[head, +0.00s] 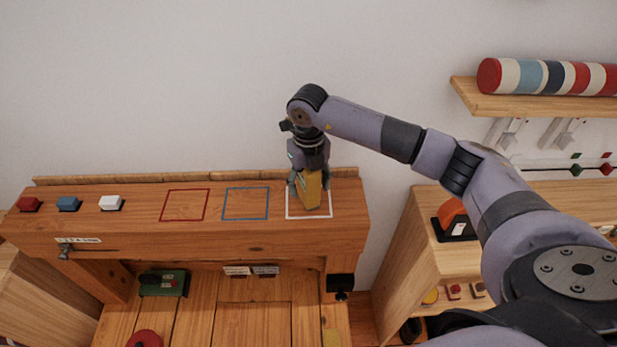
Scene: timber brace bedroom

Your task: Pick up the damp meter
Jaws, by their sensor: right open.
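A yellow block-like device (309,192), which looks like the damp meter, stands inside the white square outline (325,215) on the wooden bench top. My right gripper (308,181) points down over it, with its fingers open on either side of its upper part. The gripper hides the top of the device, and I cannot tell whether the fingers touch it. My left gripper is not in view.
The bench top (140,222) also has empty red (184,205) and blue (246,204) outlines, and red (30,204), blue (68,204) and white (111,202) blocks at left. A shelf unit (420,240) stands at right. A wall shelf (530,103) holds a striped roll (548,76).

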